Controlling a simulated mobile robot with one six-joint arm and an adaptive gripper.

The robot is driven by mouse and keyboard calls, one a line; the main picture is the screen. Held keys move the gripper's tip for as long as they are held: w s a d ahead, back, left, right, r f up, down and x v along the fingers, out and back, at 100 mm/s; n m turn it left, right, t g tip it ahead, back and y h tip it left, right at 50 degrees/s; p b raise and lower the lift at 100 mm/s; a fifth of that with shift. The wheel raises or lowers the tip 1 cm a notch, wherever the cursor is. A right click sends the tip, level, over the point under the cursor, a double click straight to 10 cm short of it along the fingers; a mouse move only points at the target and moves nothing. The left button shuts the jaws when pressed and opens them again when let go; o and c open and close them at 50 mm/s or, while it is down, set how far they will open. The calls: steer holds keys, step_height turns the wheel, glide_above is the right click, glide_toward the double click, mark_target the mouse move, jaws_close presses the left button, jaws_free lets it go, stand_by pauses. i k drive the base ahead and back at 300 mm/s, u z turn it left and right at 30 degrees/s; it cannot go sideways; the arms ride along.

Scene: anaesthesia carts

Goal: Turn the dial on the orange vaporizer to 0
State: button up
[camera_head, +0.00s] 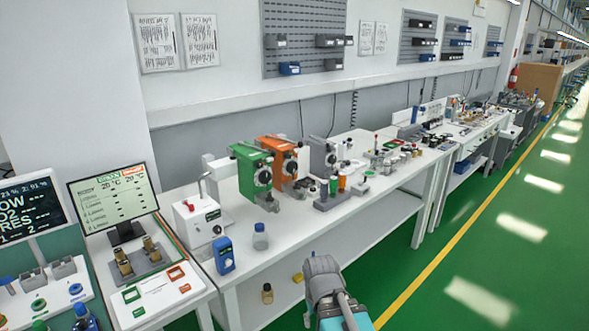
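The orange vaporizer (272,146) stands on the white bench, just right of and slightly behind a green vaporizer (241,160). Its dark dial (291,167) is on the front face, turned toward the right. The dial's marks are too small to read, so its setting cannot be told. Part of my arm shows at the bottom centre, in front of the bench and well short of the vaporizers. My gripper's fingers cannot be made out, and nothing of mine touches the orange vaporizer.
A grey unit (322,158) stands close right of the orange vaporizer. A white box (197,217), a blue device (224,255) and a clear bottle (260,237) stand toward the left front. A monitor (112,198) is further left. The green floor at right is clear.

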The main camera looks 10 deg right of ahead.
mark_target(292, 167)
steer(key=z, duration=0.7)
steer(key=k, duration=0.9)
steer(key=z, duration=1)
steer(key=k, duration=0.45)
steer(key=z, duration=0.25)
steer(key=i, duration=1.4)
steer(key=u, duration=0.7)
steer(key=i, duration=0.5)
steer(key=u, duration=0.75)
steer(key=i, duration=0.5)
steer(key=u, duration=0.4)
